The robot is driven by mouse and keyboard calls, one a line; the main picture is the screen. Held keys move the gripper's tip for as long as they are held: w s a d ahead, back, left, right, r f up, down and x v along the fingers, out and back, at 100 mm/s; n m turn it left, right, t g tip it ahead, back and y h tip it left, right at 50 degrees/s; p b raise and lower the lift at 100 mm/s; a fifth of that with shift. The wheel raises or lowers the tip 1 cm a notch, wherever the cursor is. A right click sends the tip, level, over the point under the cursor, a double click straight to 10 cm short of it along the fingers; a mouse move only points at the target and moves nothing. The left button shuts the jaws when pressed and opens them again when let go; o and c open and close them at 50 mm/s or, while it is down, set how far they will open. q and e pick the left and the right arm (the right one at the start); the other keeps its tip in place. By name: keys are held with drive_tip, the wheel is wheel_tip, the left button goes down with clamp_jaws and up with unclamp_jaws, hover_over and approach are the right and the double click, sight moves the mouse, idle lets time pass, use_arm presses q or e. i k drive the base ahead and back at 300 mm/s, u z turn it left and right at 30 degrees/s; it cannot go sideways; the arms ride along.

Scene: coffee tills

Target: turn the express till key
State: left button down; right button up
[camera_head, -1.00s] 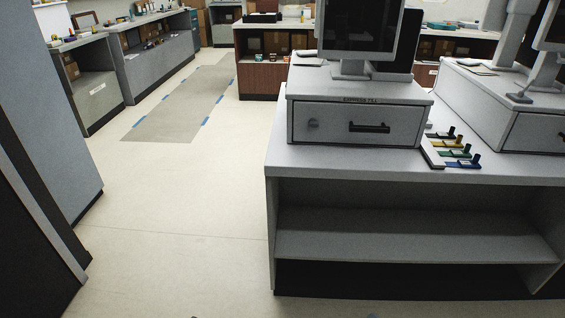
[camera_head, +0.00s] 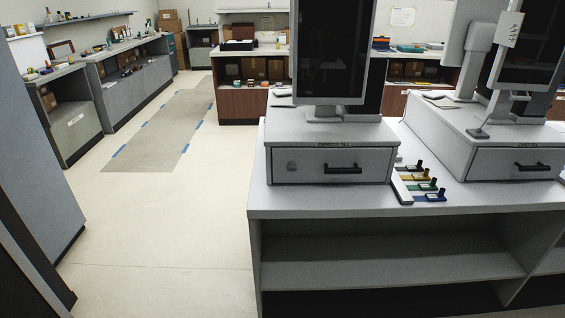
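The express till (camera_head: 330,166) is a grey cash drawer on the counter, with a small label along its upper front edge. Its drawer front is shut, with a black handle (camera_head: 343,170) at the right of the middle. A small round grey lock (camera_head: 291,166) sits at the left of the drawer front; I cannot tell whether a key is in it. A rack (camera_head: 420,188) beside the till on the right holds several coloured pieces, dark, yellow, green and blue, which may be key tags. Neither of my grippers shows.
A dark monitor (camera_head: 330,55) stands on the express till. A second till (camera_head: 510,163) with its own screen stands to the right. The counter (camera_head: 400,207) has open shelves below. The floor (camera_head: 170,240) to its left is clear; a grey cabinet (camera_head: 35,160) stands at far left.

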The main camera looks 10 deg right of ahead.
sight(291, 167)
drive_tip(key=u, duration=1)
drive_tip(key=i, duration=1)
drive_tip(key=z, duration=0.75)
